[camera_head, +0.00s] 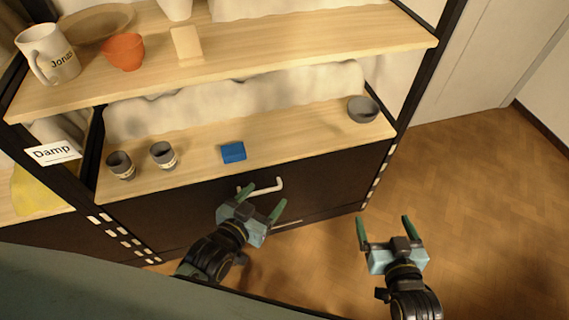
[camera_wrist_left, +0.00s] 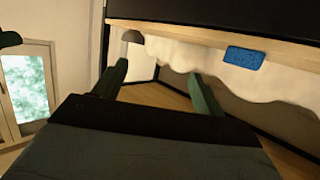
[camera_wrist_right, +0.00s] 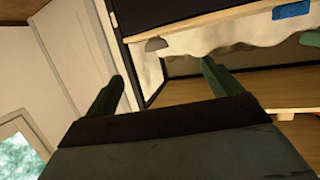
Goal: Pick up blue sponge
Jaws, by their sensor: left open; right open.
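The blue sponge (camera_head: 233,152) lies on the lower wooden shelf (camera_head: 300,128), between two small grey cups and a grey bowl. It also shows in the left wrist view (camera_wrist_left: 244,58) and at the upper right of the right wrist view (camera_wrist_right: 291,10). My left gripper (camera_head: 262,198) is open and empty, in front of the shelf and apart from the sponge. My right gripper (camera_head: 388,232) is open and empty, farther right over the floor. No gripper touches the sponge.
Grey cups (camera_head: 121,165) (camera_head: 164,155) stand left of the sponge, and a grey bowl (camera_head: 363,109) sits at the shelf's right end. The upper shelf (camera_head: 260,52) holds a mug (camera_head: 47,54) and an orange bowl (camera_head: 123,52). A white handle (camera_head: 262,188) is on the dark cabinet front below.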

